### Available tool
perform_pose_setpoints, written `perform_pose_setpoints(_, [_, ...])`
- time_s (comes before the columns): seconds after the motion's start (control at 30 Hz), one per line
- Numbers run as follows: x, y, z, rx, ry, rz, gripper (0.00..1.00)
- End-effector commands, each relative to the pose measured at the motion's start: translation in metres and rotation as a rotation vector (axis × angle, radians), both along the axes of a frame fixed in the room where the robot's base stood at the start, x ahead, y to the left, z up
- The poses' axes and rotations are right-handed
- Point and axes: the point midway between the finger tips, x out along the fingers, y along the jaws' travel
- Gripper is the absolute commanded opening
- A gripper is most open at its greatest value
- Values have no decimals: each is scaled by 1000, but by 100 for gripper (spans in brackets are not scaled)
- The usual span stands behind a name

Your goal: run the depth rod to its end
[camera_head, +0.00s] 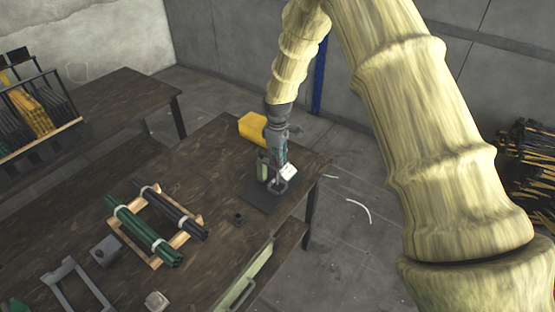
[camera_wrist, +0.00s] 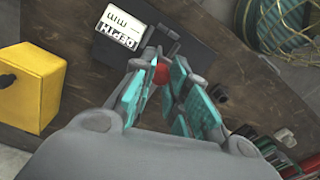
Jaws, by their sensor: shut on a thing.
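My gripper (camera_head: 280,178) is low over the dark base plate (camera_head: 259,197) at the right end of the table. A small pale-green and grey device stands there with a white label plate (camera_head: 289,171). In the wrist view my gripper (camera_wrist: 158,76) has its teal pads shut around a red knob (camera_wrist: 160,74), which seems to be the end of the depth rod. The label plate reads "DEPTH mm" (camera_wrist: 118,26) and lies just beyond the fingers. The rest of the rod is hidden by the fingers, so its travel cannot be read.
A yellow box (camera_head: 253,127) stands just behind my gripper. A wooden rack (camera_head: 148,260) with green and dark rod bundles is to the left. A small dark part (camera_head: 238,218) lies between. Grey fixtures (camera_head: 105,251) sit at front left. Table space between rack and yellow box is clear.

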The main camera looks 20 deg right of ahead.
Motion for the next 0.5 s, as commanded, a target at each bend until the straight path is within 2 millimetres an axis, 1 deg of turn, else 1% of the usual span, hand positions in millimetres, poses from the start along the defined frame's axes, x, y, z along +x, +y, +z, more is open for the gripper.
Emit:
perform_pose_setpoints(0.03, [1,0,11,0,-3,0,0])
perform_pose_setpoints(0.13, [1,0,24,1,-3,-1,0])
perform_pose_setpoints(0.4, [2,0,26,0,-4,0,0])
perform_pose_setpoints(0.43, [2,0,26,1,-4,0,18])
perform_pose_setpoints(0.5, [2,0,26,1,-4,0,30])
